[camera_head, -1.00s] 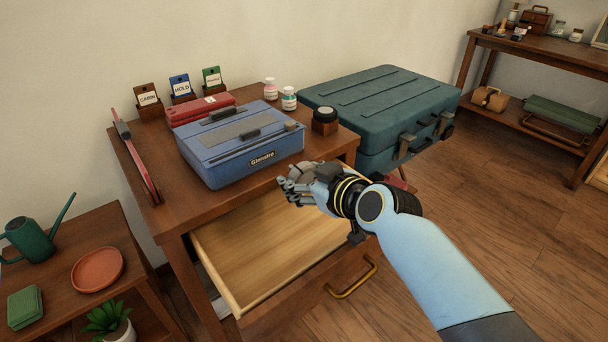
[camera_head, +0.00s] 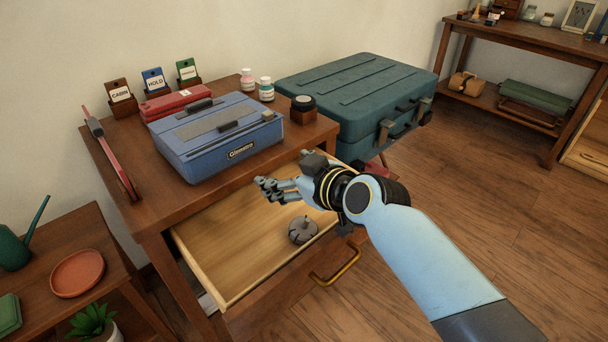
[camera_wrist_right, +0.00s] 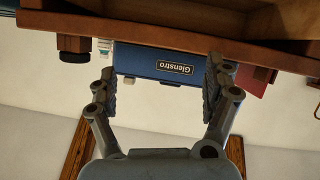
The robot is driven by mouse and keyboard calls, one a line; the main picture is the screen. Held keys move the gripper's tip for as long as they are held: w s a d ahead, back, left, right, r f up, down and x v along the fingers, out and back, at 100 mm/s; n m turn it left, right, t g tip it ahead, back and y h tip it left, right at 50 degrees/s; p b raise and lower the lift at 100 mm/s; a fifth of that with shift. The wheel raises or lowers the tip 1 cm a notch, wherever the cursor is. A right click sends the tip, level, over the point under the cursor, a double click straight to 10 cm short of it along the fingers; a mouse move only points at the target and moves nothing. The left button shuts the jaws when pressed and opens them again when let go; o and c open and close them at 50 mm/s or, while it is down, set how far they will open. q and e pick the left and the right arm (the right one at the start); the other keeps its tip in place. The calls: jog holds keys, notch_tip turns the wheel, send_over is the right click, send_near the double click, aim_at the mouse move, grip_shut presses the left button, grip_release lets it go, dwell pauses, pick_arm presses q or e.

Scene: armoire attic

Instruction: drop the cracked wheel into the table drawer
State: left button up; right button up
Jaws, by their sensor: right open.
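The cracked wheel (camera_head: 303,230), a small grey disc with a stub on top, lies on the floor of the open table drawer (camera_head: 225,240), near its right front corner. My right gripper (camera_head: 270,190) is open and empty above the drawer, up and to the left of the wheel and apart from it. In the right wrist view my right gripper (camera_wrist_right: 160,85) shows its two fingers spread wide with nothing between them. The wheel does not show in that view. My left gripper is not in view.
A blue Glenstro case (camera_head: 215,135) stands on the table (camera_head: 130,210) behind the drawer. A dark round item (camera_head: 303,105) sits at the table's right corner. A teal suitcase (camera_head: 355,95) stands to the right. A terracotta dish (camera_head: 77,273) is on a low shelf at left.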

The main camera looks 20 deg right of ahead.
jog(key=v, duration=1)
jog(key=shift+s+r, duration=0.2)
jog(key=shift+s, duration=0.1)
